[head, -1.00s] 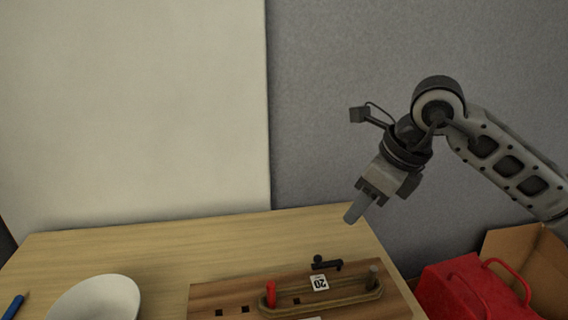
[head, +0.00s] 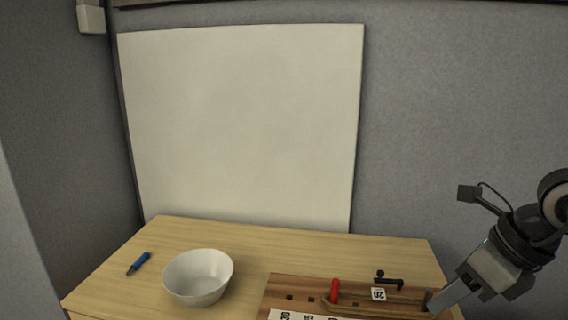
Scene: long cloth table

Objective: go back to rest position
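My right gripper (head: 456,291) is at the lower right of the head view, its fingers pointing down and left over the right end of a wooden board. From this side the fingers overlap, so I cannot tell if they are open or shut. No object shows in them. The wooden board (head: 277,297) lies on the table (head: 290,245) at its front right. It carries a red peg (head: 334,291), a black fitting (head: 389,281), a white number tag (head: 378,294) and a belt-like loop. My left gripper is not in view.
A white bowl (head: 198,277) stands on the table left of the board. A blue-handled tool (head: 139,263) lies near the left edge. A large white panel (head: 243,125) leans against the grey wall behind. The table's back strip is clear.

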